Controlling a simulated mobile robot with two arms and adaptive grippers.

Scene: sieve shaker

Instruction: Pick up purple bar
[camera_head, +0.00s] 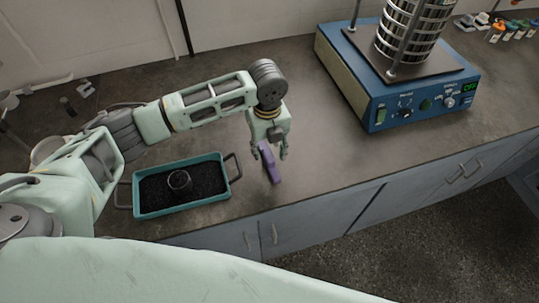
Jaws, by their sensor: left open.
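The purple bar (271,166) lies on the grey counter, just right of the teal tray. My left gripper (269,154) points down over the upper end of the bar, with its fingers apart. One finger is on each side of the bar in the picture. I cannot tell whether the fingers touch it. The fingers hide part of the bar's upper end. My right gripper is not in view.
A teal tray (137,193) with dark grains and a small ring (180,181) stands left of the bar. A blue sieve shaker (398,98) stands at the back right. The counter right of the bar is clear.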

